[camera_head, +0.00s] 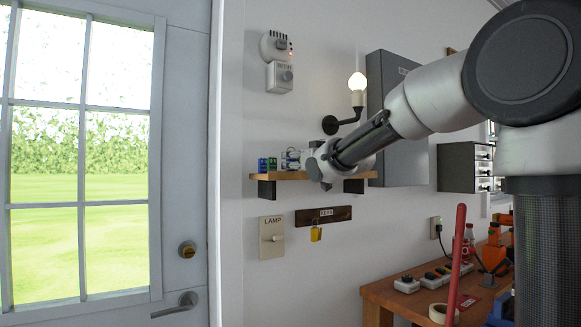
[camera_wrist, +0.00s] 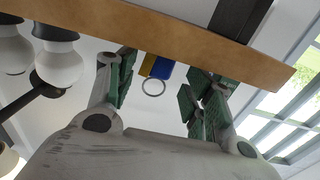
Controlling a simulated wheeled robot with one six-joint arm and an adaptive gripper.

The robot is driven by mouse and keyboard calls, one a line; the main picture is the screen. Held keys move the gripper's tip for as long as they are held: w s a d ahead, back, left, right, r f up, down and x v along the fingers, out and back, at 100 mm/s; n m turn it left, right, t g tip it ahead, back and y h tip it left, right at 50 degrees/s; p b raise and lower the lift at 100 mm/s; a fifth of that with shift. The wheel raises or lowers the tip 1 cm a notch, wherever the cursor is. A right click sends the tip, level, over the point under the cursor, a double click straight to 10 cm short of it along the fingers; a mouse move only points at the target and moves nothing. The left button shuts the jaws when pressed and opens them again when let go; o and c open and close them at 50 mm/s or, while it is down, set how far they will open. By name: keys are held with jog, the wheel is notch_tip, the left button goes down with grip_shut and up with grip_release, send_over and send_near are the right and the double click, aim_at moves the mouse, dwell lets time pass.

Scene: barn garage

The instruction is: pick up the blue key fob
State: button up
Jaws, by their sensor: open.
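The blue key fob (camera_wrist: 163,69) shows in the wrist view beside a yellow piece (camera_wrist: 148,65), with a metal ring (camera_wrist: 153,87) at them. The wooden shelf's edge (camera_wrist: 220,62) covers part of the fob; this view looks upside down. My gripper (camera_wrist: 158,83) is open, its green-padded fingers on either side of the fob in the picture, with nothing held. In the head view my gripper (camera_head: 292,159) is at the wall shelf (camera_head: 292,176).
A wall lamp (camera_head: 357,90) and grey cabinet (camera_head: 395,120) are close to my arm. Below the shelf are a lamp switch (camera_head: 271,238) and a key board (camera_head: 323,215) with a yellow tag (camera_head: 316,234). A cluttered workbench (camera_head: 400,300) stands lower right, a glazed door (camera_head: 185,150) left.

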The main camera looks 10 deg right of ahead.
aim_at(293, 160)
jog(key=x, duration=0.4)
jog(key=shift+r, duration=0.1)
jog(key=c, duration=1)
notch_tip(293, 160, up, 10)
